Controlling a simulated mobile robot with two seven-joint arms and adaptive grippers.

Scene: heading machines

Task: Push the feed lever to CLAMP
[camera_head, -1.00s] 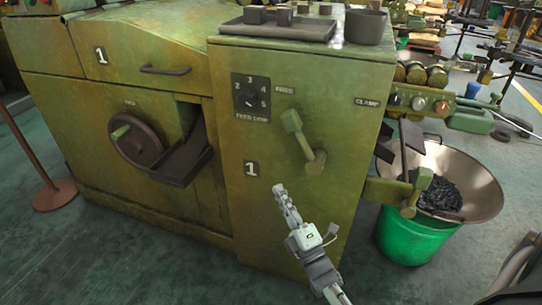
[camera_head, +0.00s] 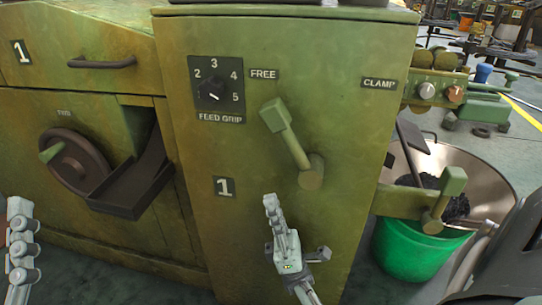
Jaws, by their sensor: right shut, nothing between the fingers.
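The feed lever (camera_head: 292,142) is on the green machine's front panel. Its green handle leans up and left, toward the FREE label (camera_head: 263,74), from a round pivot at lower right. The CLAMP label (camera_head: 379,84) is at the panel's upper right. My right gripper (camera_head: 270,202) is shut and empty, pointing up, below and left of the lever's pivot and apart from the handle in the picture.
The FEED GRIP dial (camera_head: 213,91) is left of the lever. A dark chute (camera_head: 134,180) and handwheel (camera_head: 75,162) stick out further left. A second green lever (camera_head: 443,200) projects at right, by a wide metal pan (camera_head: 483,176) and green bucket (camera_head: 410,252).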

